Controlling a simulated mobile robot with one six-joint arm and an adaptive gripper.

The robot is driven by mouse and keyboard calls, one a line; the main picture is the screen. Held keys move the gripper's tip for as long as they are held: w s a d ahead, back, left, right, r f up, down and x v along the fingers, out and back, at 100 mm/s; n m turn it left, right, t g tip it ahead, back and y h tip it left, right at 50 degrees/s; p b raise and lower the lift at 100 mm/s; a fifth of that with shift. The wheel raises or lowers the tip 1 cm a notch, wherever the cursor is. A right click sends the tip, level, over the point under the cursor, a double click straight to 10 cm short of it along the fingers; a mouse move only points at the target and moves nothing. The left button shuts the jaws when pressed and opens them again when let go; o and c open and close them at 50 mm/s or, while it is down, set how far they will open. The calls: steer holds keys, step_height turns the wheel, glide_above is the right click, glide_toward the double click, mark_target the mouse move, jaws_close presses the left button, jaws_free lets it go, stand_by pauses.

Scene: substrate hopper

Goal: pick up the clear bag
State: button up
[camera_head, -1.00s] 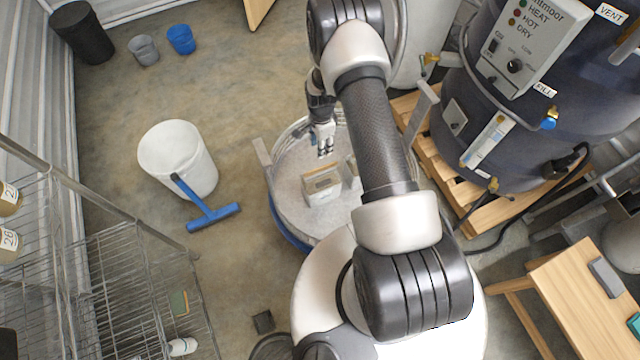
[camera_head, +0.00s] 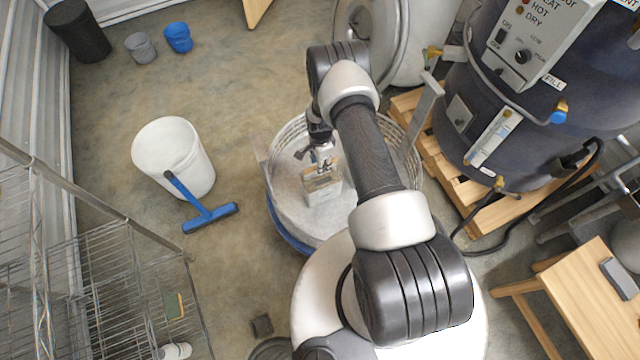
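A pale, see-through bag (camera_head: 322,188) with a beige and yellow label stands inside the round wire-rimmed hopper (camera_head: 284,207), on its pale grey contents. I take it to be the clear bag. My gripper (camera_head: 321,164) is right at the bag's upper part, pointing down, and overlaps it in this view. Its dark fingers are small against the bag. I cannot tell whether they are open or shut, or whether they touch the bag. My arm hides the right part of the hopper.
A white bucket (camera_head: 165,143) and a blue squeegee (camera_head: 208,219) are left of the hopper. A wire rack (camera_head: 95,280) is at lower left. A dark tank (camera_head: 545,130) on a wooden pallet (camera_head: 494,204) is at right. A wooden stool (camera_head: 575,297) is at lower right. Floor behind the hopper is clear.

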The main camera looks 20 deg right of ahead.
steer(key=shift+f, duration=0.6)
steer(key=shift+r, duration=0.1)
steer(key=shift+c, duration=0.4)
jaws_close()
steer(key=shift+w, duration=0.15)
